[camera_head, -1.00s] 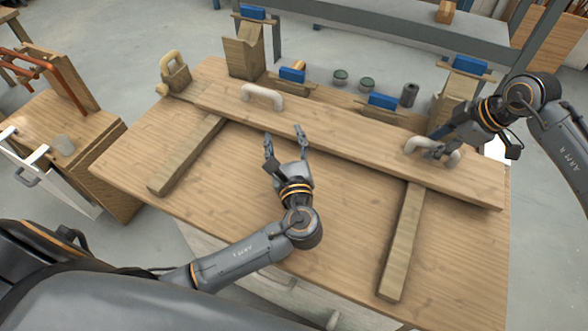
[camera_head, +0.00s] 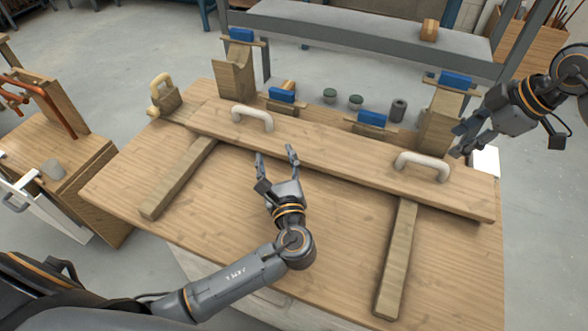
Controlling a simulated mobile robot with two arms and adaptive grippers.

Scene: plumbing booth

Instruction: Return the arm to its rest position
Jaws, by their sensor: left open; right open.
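My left gripper (camera_head: 277,158) is open and empty above the middle of the wooden table (camera_head: 300,250), with its fingers pointing at the long board. My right gripper (camera_head: 462,140) is open and empty at the right, above the far right corner of the table. It is up and to the right of the right white handle (camera_head: 421,165) and apart from it. The long wooden board (camera_head: 330,157) lies across the table and carries that handle and a left white handle (camera_head: 253,116). Nothing is held by either gripper.
Two wooden strips (camera_head: 180,178) (camera_head: 397,262) lie on the table in front of the board. Wooden blocks with blue tops (camera_head: 456,80), small round jars (camera_head: 356,101) and a dark cylinder (camera_head: 398,110) stand behind it. A side bench (camera_head: 78,180) with orange clamps is at the left.

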